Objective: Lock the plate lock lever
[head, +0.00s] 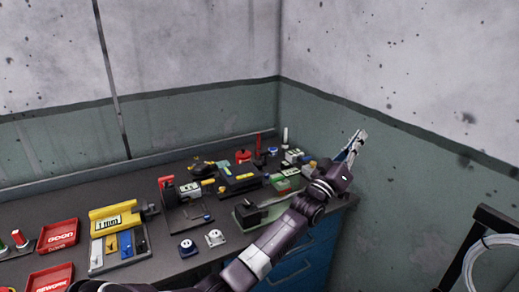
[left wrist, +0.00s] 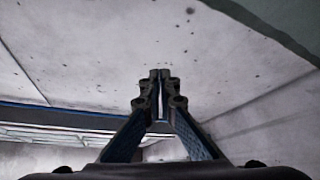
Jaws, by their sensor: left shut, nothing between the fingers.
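My left gripper (head: 358,138) is raised above the back right end of the workbench, in front of the green and grey wall, with its fingers pointing up and away. In the left wrist view its fingertips (left wrist: 160,73) are together with nothing between them, facing bare wall and ceiling. It is apart from everything on the bench. A low fixture with a dark block on a plate (head: 250,214) stands at the front edge beside my left forearm, which partly hides it. I cannot tell which part is the plate lock lever. My right gripper is not in view.
The workbench (head: 85,200) carries a red toggle clamp (head: 166,183), a black fixture with yellow parts (head: 240,180), a yellow device (head: 112,217), red trays (head: 59,236) and two small round-topped parts (head: 187,248). A black frame with a white coil (head: 490,262) stands at the right.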

